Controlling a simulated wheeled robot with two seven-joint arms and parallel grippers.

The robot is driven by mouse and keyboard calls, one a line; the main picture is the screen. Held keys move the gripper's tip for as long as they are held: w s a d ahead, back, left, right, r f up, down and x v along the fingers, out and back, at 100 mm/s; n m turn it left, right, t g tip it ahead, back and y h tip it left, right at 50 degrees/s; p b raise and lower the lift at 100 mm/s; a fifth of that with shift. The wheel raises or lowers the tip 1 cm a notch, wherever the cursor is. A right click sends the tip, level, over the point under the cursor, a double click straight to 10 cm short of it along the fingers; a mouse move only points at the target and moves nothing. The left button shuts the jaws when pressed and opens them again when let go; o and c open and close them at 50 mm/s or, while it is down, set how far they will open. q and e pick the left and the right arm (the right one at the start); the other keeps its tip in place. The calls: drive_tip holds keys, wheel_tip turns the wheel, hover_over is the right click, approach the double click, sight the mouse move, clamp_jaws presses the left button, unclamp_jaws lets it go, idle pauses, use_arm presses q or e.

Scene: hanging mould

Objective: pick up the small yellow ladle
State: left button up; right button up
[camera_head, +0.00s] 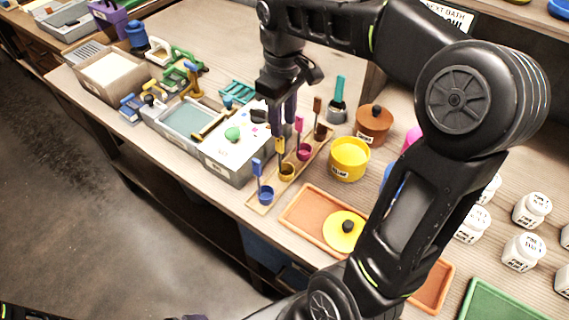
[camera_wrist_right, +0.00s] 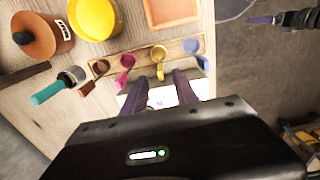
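The small yellow ladle (camera_head: 286,170) stands in a wooden rack (camera_head: 259,207), between a blue ladle (camera_head: 265,193) and a magenta ladle (camera_head: 304,151); a brown ladle (camera_head: 320,131) is at the far end. In the right wrist view the yellow ladle (camera_wrist_right: 159,53) has its handle pointing toward my right gripper (camera_wrist_right: 161,82). The fingers there are apart, one each side of the handle's line, and I see nothing clamped. In the head view my right gripper (camera_head: 283,124) points down near the ladle handles. My left gripper (camera_wrist_right: 262,20) shows partly, away from the table; its opening is unclear.
A yellow pot (camera_head: 349,160), a brown lidded pot (camera_head: 373,125) and a teal-handled tool (camera_head: 338,103) stand behind the rack. A grey bin (camera_head: 232,170) is at its left. An orange tray (camera_head: 300,222) with a yellow lid (camera_head: 343,234) lies in front. White jars (camera_head: 524,251) stand at right.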

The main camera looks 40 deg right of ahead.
sight(283, 139)
drive_tip(key=shift+w+f, duration=0.1)
drive_tip(key=shift+f, duration=1.3)
drive_tip(key=shift+f, duration=0.1)
wheel_tip(283, 139, down, 5)
drive_tip(key=shift+p, duration=0.35)
drive_tip(key=shift+c, duration=0.5)
clamp_jaws()
idle(0.3)
